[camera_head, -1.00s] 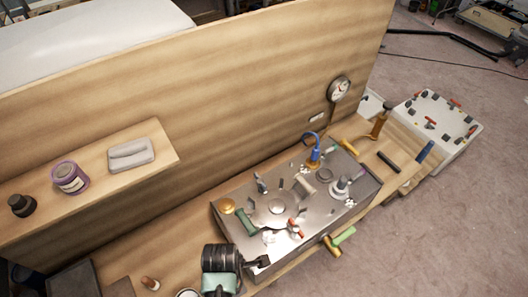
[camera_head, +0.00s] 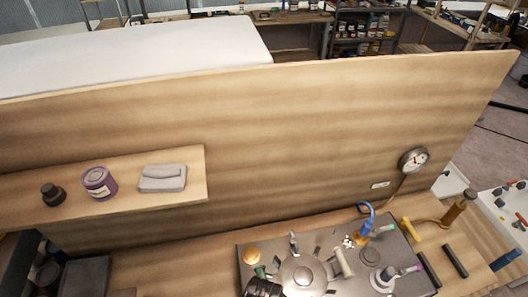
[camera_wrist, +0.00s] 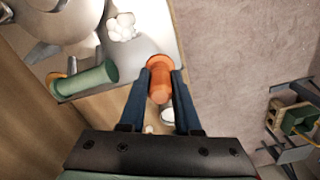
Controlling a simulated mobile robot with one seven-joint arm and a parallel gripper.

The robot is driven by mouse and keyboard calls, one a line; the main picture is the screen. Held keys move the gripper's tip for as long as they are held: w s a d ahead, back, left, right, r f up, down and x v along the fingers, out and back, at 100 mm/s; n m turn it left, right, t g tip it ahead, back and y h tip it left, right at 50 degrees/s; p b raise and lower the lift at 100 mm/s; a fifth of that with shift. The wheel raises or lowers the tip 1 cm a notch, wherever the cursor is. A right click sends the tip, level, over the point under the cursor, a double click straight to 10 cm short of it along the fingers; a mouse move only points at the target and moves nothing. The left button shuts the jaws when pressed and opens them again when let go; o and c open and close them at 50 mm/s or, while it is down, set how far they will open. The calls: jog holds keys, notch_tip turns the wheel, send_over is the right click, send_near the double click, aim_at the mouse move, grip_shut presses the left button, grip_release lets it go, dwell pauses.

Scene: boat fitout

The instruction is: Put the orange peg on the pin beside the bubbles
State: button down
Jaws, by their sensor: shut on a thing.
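The orange peg (camera_wrist: 160,82) is held between the two dark fingers of my gripper (camera_wrist: 162,85), its wide round end away from the palm. My gripper is shut on it. In the head view only a black part of my arm shows at the bottom edge, and the peg is hidden there. White bubbles (camera_wrist: 122,27) sit on the metal panel left of and beyond the peg in the wrist view. A cluster of white bubbles (camera_head: 348,242) also shows on the panel in the head view. I cannot make out a bare pin beside them.
A green peg (camera_wrist: 88,80) lies left of my fingers in the wrist view. The metal panel (camera_head: 325,287) carries a blue hooked part (camera_head: 366,218), a yellow knob (camera_head: 251,256) and several fittings. A wooden wall (camera_head: 290,140) with a gauge (camera_head: 413,160) stands behind.

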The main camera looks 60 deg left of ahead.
notch_tip(320, 180, down, 3)
jog(key=shift+r+b, duration=0.2)
jog(key=shift+b, duration=0.75)
jog(key=shift+r, duration=0.25)
jog(key=shift+p, duration=0.4)
jog(key=shift+f, duration=0.4)
jog(key=shift+f, duration=0.4)
jog(key=shift+f+b, duration=0.35)
jog(key=shift+f, duration=0.25)
